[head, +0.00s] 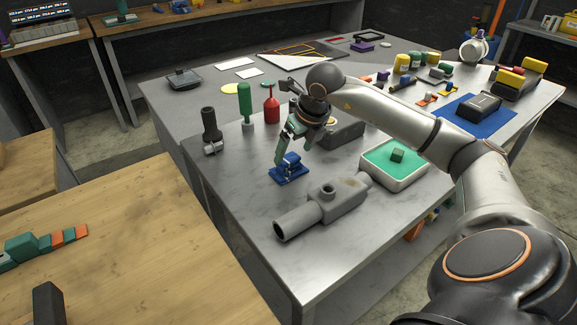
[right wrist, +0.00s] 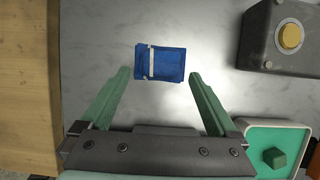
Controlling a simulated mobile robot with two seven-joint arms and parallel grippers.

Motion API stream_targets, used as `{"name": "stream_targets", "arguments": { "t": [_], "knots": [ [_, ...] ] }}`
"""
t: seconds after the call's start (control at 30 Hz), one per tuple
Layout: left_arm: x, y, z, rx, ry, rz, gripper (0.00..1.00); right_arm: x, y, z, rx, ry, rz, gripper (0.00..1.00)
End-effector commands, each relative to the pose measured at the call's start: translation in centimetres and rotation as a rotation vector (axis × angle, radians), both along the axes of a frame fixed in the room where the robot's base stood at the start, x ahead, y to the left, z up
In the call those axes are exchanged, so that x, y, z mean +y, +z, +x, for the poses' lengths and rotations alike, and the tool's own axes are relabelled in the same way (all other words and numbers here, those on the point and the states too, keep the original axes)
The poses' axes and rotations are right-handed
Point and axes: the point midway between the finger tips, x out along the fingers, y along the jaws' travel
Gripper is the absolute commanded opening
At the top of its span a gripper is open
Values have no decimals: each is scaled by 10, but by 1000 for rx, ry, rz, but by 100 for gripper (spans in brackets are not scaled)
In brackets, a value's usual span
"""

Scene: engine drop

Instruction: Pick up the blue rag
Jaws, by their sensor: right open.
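The blue rag (head: 290,177) lies on the grey metal table near its left front part. In the right wrist view it is a small folded blue cloth (right wrist: 172,65) with a pale stripe. My right gripper (head: 282,153) points down just above the rag in the head view, its green fingers partly covering it. In the right wrist view the gripper (right wrist: 158,76) is open and empty, with the rag between and just beyond the spread fingertips. I cannot tell whether the fingers touch it. My left gripper is not in view.
A grey pipe-like metal part (head: 325,205) lies in front of the rag. A white tray with a green inside (head: 410,178) is to the right. A green bottle (head: 245,103), a red oil can (head: 271,106) and a dark cylindrical tool (head: 210,127) stand behind and left.

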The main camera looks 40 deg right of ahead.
Motion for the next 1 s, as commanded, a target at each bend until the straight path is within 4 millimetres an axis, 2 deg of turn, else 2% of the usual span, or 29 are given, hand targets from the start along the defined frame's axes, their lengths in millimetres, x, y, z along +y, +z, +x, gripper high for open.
{"name": "stream_targets", "arguments": {
  "t": [0.4, 0.67, 1.0],
  "knots": [
    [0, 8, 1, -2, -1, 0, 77, -4, -45, 23, 2, 0, 1, 95],
    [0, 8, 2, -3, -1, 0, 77, -4, -47, 24, 0, 1, 0, 95],
    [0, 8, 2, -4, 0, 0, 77, -4, -47, 24, 0, 0, 0, 58]
  ]
}}
